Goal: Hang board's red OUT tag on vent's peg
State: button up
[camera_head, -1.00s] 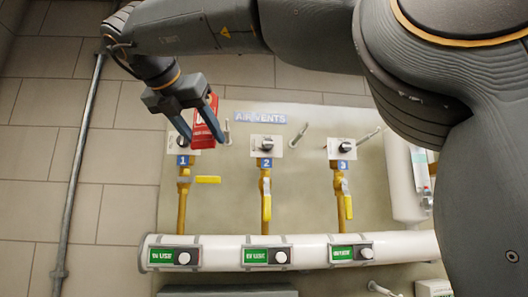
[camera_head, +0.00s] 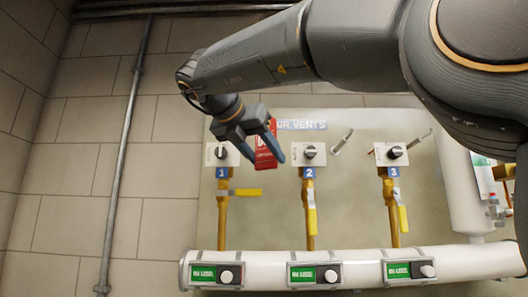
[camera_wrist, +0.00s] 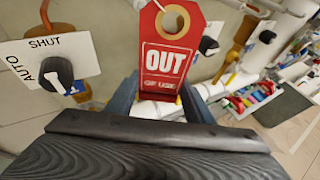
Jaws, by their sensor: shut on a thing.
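My gripper (camera_head: 276,152) is shut on the red OUT tag (camera_head: 265,148) and holds it up in front of the panel, between vent 1 and vent 2. In the wrist view the tag (camera_wrist: 168,62) stands upright between my fingers, its "OUT" lettering facing me and its holed top free. Vent 1 (camera_head: 220,155) has its yellow handle sideways. Vent 2 (camera_head: 309,154) and vent 3 (camera_head: 392,154) have theirs pointing down. A light peg (camera_head: 344,139) juts out right of vent 2, and another peg (camera_head: 420,139) right of vent 3. Vent 1's peg is not visible, perhaps behind the tag.
A white pipe (camera_head: 350,271) runs along the bottom with green labels and knobs. A grey vertical pipe (camera_head: 124,165) is on the left wall. A white cylinder (camera_head: 470,205) stands at right. The wrist view shows a dial (camera_wrist: 58,72) marked AUTO and SHUT close at left.

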jog(key=shift+w+f+p, duration=0.15)
jog(key=shift+w+p, duration=0.35)
jog(key=shift+w, duration=0.65)
jog(key=shift+w+f+p, duration=0.1)
jog(key=shift+w+p, duration=0.35)
jog(key=shift+w, duration=0.7)
jog(key=shift+w+d+f+b, duration=0.1)
jog(key=shift+w+f+b, duration=0.2)
jog(key=shift+w+f, duration=0.2)
jog(key=shift+w, duration=0.1)
jog(key=o, duration=1.1)
jog(key=shift+c, duration=0.2)
